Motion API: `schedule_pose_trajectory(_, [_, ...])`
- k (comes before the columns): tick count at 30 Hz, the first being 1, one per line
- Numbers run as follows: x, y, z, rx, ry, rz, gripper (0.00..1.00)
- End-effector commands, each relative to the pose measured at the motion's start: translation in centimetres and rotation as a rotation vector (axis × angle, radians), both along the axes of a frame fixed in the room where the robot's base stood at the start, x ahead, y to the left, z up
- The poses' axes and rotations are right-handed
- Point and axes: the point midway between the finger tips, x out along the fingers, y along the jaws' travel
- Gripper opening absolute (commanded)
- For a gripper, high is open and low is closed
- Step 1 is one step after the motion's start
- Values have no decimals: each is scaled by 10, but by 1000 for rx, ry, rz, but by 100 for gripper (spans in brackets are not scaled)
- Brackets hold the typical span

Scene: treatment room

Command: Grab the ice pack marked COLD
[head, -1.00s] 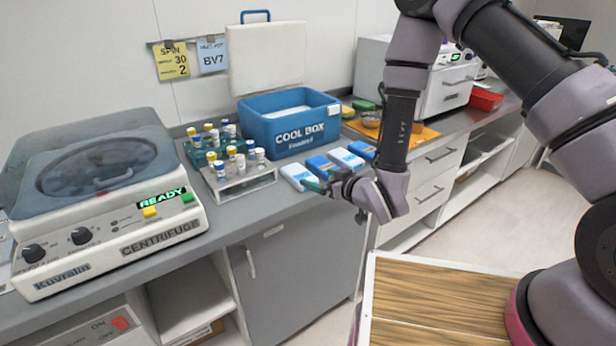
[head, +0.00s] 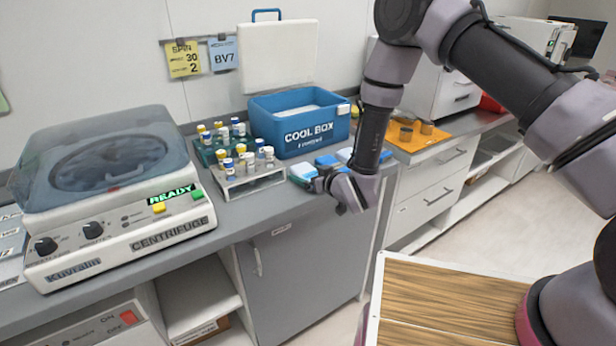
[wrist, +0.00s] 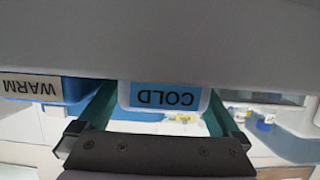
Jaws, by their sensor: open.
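The ice pack marked COLD (wrist: 165,97) shows in the wrist view, white with a light blue label that reads upside down. It lies between the two teal fingers of my gripper (wrist: 157,114), which are open with a gap on each side. In the head view my gripper (head: 318,184) is low at the front of the row of packs, beside the leftmost pack (head: 301,171), which appears to be the COLD one. No label is readable there.
A blue pack marked WARM (wrist: 35,87) lies close beside the left finger in the wrist view. A rack of capped tubes (head: 248,182) stands left of the packs. The blue cool box (head: 300,138) is open behind them. A centrifuge (head: 115,200) stands far left.

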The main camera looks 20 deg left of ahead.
Motion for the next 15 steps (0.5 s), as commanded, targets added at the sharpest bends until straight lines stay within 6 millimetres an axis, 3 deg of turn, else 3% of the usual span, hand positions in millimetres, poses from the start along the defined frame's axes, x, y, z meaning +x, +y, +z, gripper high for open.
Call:
schedule_pose_trajectory(5, [0,0,0,0,0,0,100])
schedule_pose_trajectory(8, [0,0,0,0,0,0,66])
schedule_pose_trajectory(12, [0,0,0,0,0,0,12])
schedule_pose_trajectory(15, [0,0,0,1,-1,0,11])
